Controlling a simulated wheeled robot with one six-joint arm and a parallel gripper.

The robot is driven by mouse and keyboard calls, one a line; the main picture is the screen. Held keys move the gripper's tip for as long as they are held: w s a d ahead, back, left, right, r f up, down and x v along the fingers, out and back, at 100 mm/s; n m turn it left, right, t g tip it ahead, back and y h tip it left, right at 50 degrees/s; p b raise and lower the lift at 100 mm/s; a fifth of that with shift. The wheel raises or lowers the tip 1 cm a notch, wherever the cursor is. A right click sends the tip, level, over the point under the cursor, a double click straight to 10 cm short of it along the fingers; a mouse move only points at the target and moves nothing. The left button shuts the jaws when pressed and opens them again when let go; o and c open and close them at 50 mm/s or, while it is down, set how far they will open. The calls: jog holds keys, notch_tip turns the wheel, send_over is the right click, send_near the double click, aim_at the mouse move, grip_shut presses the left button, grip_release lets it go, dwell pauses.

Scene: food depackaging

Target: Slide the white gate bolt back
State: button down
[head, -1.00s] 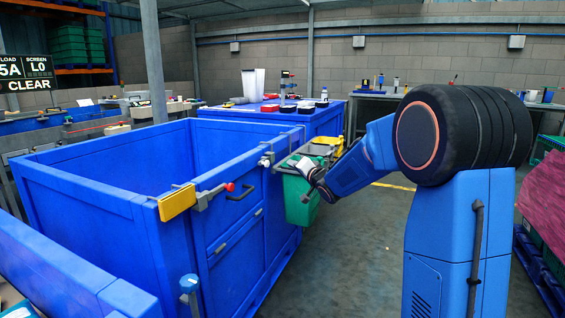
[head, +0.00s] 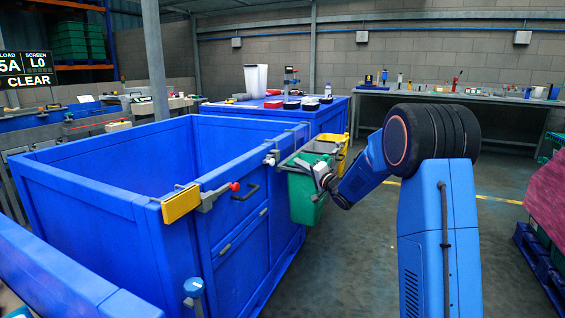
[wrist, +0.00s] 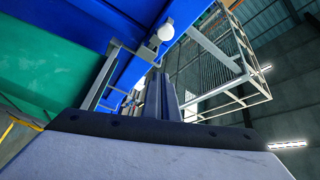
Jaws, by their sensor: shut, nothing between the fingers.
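The white gate bolt's round knob (head: 269,160) sits at the top right edge of the large blue bin (head: 110,200), by its far right corner. In the wrist view the white knob (wrist: 166,32) stands just past my fingertips, near a grey metal bracket. My gripper (head: 318,170) is in front of the green bin's rim, to the right of the knob and apart from it. In the wrist view my gripper (wrist: 160,80) has its fingers together with nothing between them. The bolt's rod is too small to make out clearly.
A green bin (head: 302,205) and a yellow bin (head: 343,150) hang close by my gripper. Another bolt with a red knob (head: 235,186) and a yellow block (head: 180,204) are on the blue bin's near edge.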

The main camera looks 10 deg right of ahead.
jog(key=x, duration=1)
jog(key=shift+s+a+f, duration=0.4)
jog(key=shift+s+a, duration=0.2)
jog(key=shift+a, duration=0.1)
jog(key=shift+s+a+f, duration=0.45)
jog(key=shift+s+a, duration=0.2)
jog(key=shift+a, duration=0.1)
jog(key=shift+s+a, duration=0.65)
jog(key=shift+s, duration=0.3)
jog(key=shift+s+a, duration=0.7)
jog(key=shift+s, duration=0.3)
